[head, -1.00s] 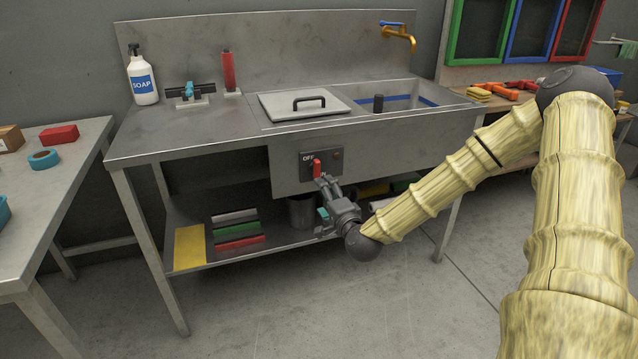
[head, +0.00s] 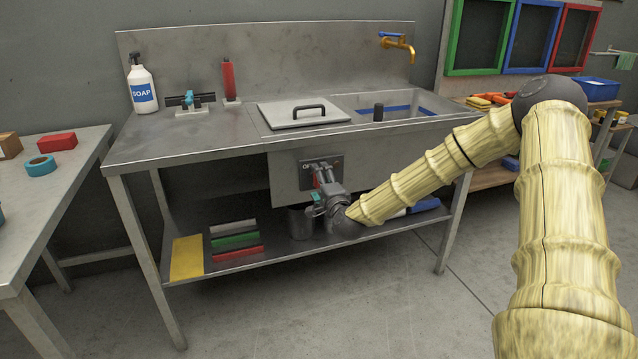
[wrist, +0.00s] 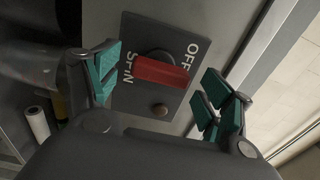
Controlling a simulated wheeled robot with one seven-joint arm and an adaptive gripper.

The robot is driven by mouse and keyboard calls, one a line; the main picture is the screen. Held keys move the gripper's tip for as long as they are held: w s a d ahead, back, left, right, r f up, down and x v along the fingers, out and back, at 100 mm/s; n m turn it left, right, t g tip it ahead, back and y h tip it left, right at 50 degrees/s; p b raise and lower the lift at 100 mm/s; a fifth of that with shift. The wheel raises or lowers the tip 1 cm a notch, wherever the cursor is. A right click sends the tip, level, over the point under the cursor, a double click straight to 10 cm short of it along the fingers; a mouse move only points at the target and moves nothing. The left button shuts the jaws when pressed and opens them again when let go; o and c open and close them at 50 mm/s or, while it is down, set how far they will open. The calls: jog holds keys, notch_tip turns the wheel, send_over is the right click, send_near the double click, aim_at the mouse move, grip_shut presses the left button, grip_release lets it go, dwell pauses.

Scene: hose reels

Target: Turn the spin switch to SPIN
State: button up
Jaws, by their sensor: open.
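The spin switch is a red handle (wrist: 160,73) on a dark plate (wrist: 130,92) lettered OFF and SPIN, on the front of the steel sink unit. In the wrist view the handle lies between OFF and SPIN, its near end toward the right finger; I cannot tell its exact setting. My gripper (wrist: 160,88) is open, with teal-padded fingers on either side of the handle. A gap shows between each finger and the handle. In the head view my gripper (head: 320,180) is in front of the plate and hides most of the switch.
The sink unit (head: 215,140) has a lidded basin (head: 300,122) and a gold tap (head: 398,46). Its lower shelf (head: 220,268) holds coloured bars and a grey bucket (head: 300,222). A side table (head: 85,150) stands at left. The floor in front is clear.

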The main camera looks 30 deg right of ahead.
jog(key=shift+w+d, duration=0.1)
jog(key=shift+w, duration=0.35)
jog(key=c, duration=1)
